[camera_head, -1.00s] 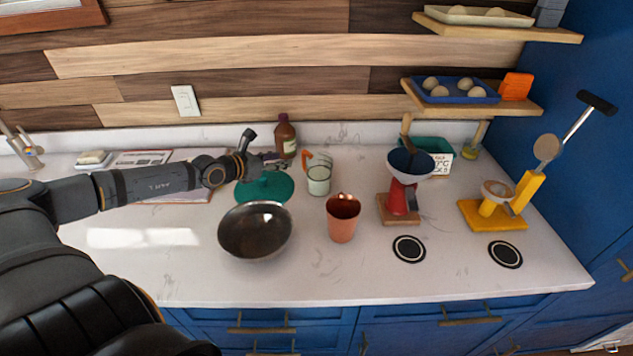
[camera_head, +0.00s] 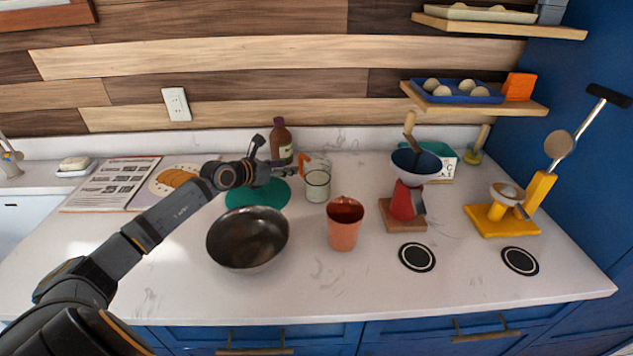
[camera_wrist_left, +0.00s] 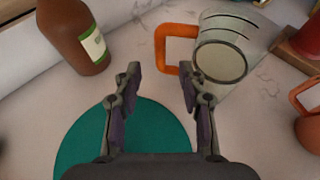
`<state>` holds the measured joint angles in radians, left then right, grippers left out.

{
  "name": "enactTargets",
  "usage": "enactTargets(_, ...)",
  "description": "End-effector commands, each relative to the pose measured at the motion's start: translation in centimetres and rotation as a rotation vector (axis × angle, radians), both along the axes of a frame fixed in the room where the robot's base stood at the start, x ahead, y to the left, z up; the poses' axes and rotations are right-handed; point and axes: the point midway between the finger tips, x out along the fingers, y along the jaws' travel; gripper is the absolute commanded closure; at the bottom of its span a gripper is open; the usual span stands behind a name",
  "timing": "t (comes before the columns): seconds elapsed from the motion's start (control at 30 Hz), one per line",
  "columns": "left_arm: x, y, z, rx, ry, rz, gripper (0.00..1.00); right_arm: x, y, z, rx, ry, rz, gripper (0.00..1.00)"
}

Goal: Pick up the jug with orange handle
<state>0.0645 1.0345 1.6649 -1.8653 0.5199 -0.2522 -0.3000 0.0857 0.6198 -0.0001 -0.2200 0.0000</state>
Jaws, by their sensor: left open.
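The jug (camera_head: 317,187) is a clear glass vessel with pale contents and an orange handle on its left side. It stands upright on the white counter behind the copper cup. In the left wrist view the jug (camera_wrist_left: 222,62) is at the upper right, with its orange handle (camera_wrist_left: 160,48) facing left. My left gripper (camera_head: 285,168) is just left of the handle in the head view. In the wrist view my left gripper (camera_wrist_left: 158,80) is open and empty, its fingers short of the handle, the right fingertip close to it. My right gripper is not in view.
A brown bottle (camera_head: 280,142) stands behind my left gripper. A green round mat (camera_head: 258,194) lies below it. A dark bowl (camera_head: 247,238) and a copper cup (camera_head: 344,224) stand in front. A red grinder (camera_head: 404,200) is to the right.

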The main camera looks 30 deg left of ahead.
Motion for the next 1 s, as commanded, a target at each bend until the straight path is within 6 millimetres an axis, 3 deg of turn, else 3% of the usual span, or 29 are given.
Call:
enactTargets(0.23, 0.7, -0.1, -0.2, -0.005, -0.002, 0.003, 0.59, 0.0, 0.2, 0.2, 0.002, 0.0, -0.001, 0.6)
enactTargets(0.57, 4.4, -0.9, -2.0, -0.003, -0.002, 0.001, 0.59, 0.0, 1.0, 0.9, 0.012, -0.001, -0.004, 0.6)
enactTargets(0.83, 4.7, -1.0, -2.3, 0.002, 0.0, -0.001, 0.59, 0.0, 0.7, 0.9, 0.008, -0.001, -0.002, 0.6)
enactTargets(1.0, 4.7, -1.0, -2.3, 0.001, 0.0, 0.0, 0.8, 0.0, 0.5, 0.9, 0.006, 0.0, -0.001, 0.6)
